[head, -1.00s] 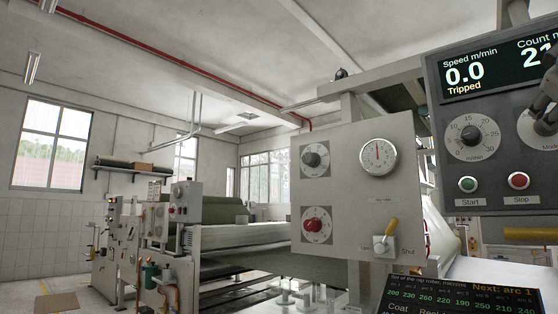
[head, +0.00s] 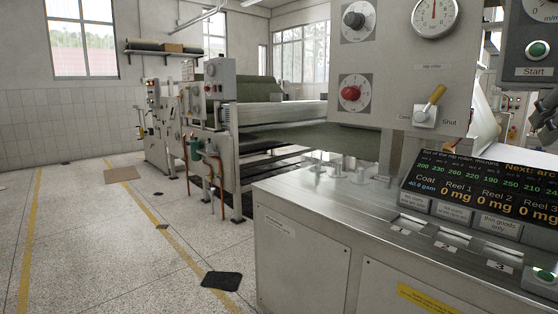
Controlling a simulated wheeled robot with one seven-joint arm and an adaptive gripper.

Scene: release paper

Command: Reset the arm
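My gripper (head: 546,122) shows only as a dark part cut off by the right edge of the head view, in front of the coating machine. Whether its fingers are open or shut cannot be made out, and most of my arm is out of view. The grey control panel (head: 395,88) stands left of it, with a black knob (head: 354,20), a red knob (head: 351,93), a round dial gauge (head: 435,16) and a yellow-handled lever (head: 432,103). A green Start button (head: 537,49) sits on the dark panel at upper right.
A steel bench (head: 330,200) fills the lower right, with a tilted display (head: 480,185) and numbered slots on top. Another machine (head: 205,130) stands behind. The speckled floor at left is open, with yellow lines, a brown mat (head: 122,174) and a dark mat (head: 222,281).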

